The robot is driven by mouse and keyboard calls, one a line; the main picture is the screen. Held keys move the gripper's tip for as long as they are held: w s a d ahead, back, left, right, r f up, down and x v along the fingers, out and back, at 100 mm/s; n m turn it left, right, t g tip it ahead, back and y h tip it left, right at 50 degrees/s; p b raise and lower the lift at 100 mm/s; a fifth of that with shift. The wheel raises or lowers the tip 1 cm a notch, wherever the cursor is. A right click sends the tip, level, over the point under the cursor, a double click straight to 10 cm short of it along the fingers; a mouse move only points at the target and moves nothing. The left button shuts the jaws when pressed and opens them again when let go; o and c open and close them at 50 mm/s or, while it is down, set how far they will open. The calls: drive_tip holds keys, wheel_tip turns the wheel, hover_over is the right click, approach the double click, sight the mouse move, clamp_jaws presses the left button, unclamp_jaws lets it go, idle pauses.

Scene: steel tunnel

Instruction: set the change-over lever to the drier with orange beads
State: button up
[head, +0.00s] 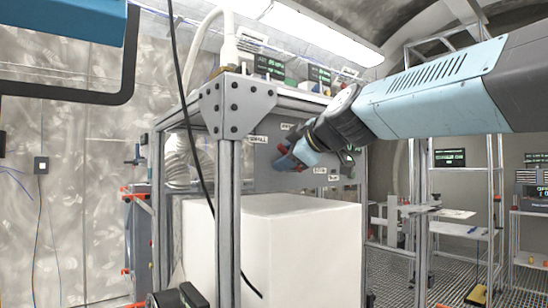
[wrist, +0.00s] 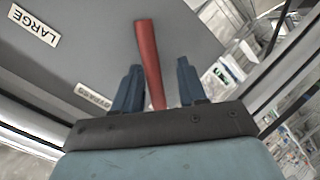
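The red change-over lever (wrist: 148,58) stands out from a grey panel (wrist: 205,25) in the wrist view. My gripper (wrist: 159,75) is open, with its two blue fingers on either side of the lever. The lever is nearer the left finger, with a clear gap to the right one; I cannot tell whether it touches the left. In the head view my gripper (head: 298,156) is at the grey panel, with a bit of red lever (head: 285,162) showing beside it. Driers and orange beads cannot be made out in either view.
The panel bears a "LARGE" label (wrist: 35,25) and a label that seems to read "BYPASS" (wrist: 93,96). A large white box (head: 275,250) stands below the panel inside a steel frame (head: 228,200). Racks (head: 460,215) stand to the right. A black cable hangs in front.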

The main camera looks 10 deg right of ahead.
drive_tip(key=v, duration=1.3)
drive_tip(key=shift+s+d, duration=0.25)
drive_tip(key=shift+s, duration=0.05)
drive_tip(key=shift+r, duration=0.15)
drive_tip(key=s+d+f+m+g+h, duration=0.2)
drive_tip(key=f+m, duration=0.3)
drive_tip(key=f, duration=0.6)
drive_tip(key=s+d+f+m+g+h, duration=0.1)
drive_tip(key=f+m, duration=0.4)
drive_tip(key=f, duration=0.6)
drive_tip(key=s+d+f+m+g+h, duration=0.2)
drive_tip(key=s+f+m+g+h, duration=0.1)
drive_tip(key=f, duration=0.8)
drive_tip(key=s+m+g, duration=0.1)
drive_tip(key=s+m, duration=0.1)
drive_tip(key=shift+s+d+f+m+g, duration=0.3)
drive_tip(key=shift+f+m, duration=0.05)
drive_tip(key=shift+m, duration=0.05)
